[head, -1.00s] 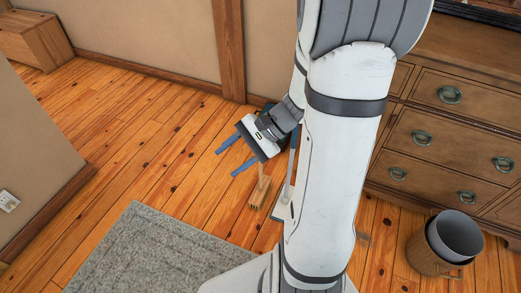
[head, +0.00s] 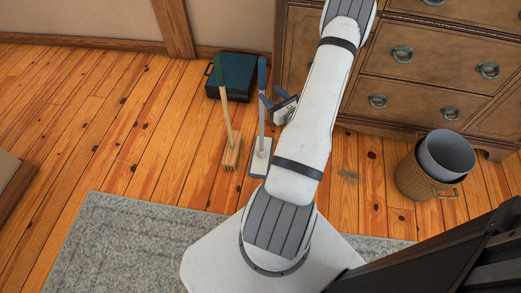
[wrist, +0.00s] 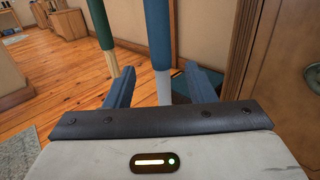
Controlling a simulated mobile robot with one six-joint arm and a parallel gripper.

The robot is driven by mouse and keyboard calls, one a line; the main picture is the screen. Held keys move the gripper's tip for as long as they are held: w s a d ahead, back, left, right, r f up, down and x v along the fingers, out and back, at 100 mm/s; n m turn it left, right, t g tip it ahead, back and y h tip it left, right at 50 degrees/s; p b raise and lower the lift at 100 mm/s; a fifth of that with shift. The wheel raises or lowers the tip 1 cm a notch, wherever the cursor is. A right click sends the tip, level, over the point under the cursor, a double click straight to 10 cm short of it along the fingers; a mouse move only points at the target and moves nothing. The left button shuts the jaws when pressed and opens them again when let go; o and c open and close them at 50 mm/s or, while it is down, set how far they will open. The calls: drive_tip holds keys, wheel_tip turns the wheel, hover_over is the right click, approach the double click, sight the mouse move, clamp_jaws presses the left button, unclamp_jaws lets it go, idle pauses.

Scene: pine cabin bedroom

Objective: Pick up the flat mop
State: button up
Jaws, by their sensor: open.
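The flat mop (head: 262,120) stands upright, with a blue grip, a pale lower pole and a flat grey-white head on the floor. My gripper (head: 270,95) is at its upper pole, to the right, partly hidden by my arm in the head view. In the wrist view, the open blue fingers (wrist: 161,76) point forward. The mop's pole (wrist: 160,45) appears between them near the tips, not gripped. I cannot tell how deep it lies between them.
A green-handled broom (head: 232,148) stands close on the left of the mop. A dark teal case (head: 228,92) lies behind. A drawer chest (head: 420,90) and a wicker basket with a grey bin (head: 447,153) are on the right. Floor on the left is clear.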

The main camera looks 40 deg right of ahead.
sight(264, 87)
drive_tip(key=w+b, duration=0.2)
drive_tip(key=w, duration=0.4)
drive_tip(key=shift+w+d, duration=0.2)
drive_tip(key=shift+r, duration=0.1)
drive_tip(key=c, duration=1.1)
